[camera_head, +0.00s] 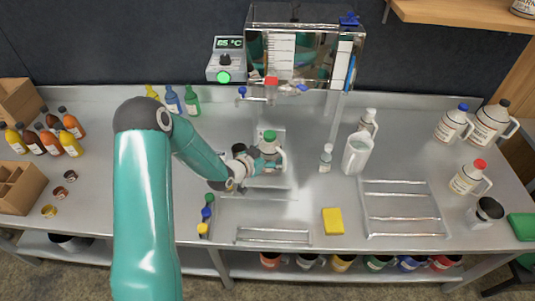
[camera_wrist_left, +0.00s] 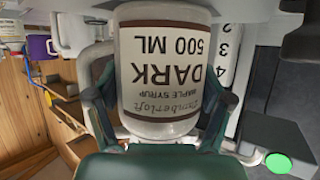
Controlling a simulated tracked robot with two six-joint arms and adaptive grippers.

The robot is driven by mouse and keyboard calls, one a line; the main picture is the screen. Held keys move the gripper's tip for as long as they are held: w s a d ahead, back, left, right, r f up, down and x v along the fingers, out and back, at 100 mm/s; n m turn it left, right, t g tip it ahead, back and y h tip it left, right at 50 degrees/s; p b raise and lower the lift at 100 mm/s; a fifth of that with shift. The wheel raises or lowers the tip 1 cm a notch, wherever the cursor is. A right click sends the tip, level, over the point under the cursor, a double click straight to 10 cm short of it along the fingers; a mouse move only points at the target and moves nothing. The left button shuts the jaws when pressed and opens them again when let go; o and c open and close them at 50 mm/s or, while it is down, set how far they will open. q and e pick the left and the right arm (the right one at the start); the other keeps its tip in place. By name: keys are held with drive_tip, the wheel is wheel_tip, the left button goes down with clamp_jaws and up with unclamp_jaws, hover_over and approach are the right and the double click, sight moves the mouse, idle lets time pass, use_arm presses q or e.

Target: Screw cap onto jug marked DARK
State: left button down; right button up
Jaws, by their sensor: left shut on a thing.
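The jug marked DARK (camera_wrist_left: 165,75) fills the middle of the left wrist view, its label upside down in that picture. It is a pale jug with a side handle. In the head view the jug (camera_head: 271,157) is upright near the middle of the steel counter, below the evaporator. A green cap (camera_head: 269,136) shows at its top; I cannot tell how tightly it sits. My left gripper (camera_wrist_left: 160,115) is shut on the jug, with a finger on each side of its body. My right gripper is not in view.
Loose green, blue and yellow caps (camera_head: 206,213) lie left of the front tray. The evaporator (camera_head: 305,55) with its taps stands behind the jug. A white pitcher (camera_head: 357,153) and small bottle (camera_head: 326,158) stand right. A yellow sponge (camera_head: 333,221) lies in front, beside a wire rack (camera_head: 402,208).

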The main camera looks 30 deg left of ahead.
use_arm(q)
drive_tip(key=shift+f+b, duration=0.25)
drive_tip(key=shift+b, duration=0.15)
unclamp_jaws()
drive_tip(key=shift+r+p, duration=0.3)
drive_tip(key=shift+p, duration=0.2)
drive_tip(key=shift+s+r, duration=0.1)
drive_tip(key=shift+s, duration=0.2)
drive_tip(key=b+v, duration=0.2)
drive_tip(key=v, duration=0.9)
drive_tip(key=shift+s, duration=0.2)
drive_tip(key=shift+r, duration=0.2)
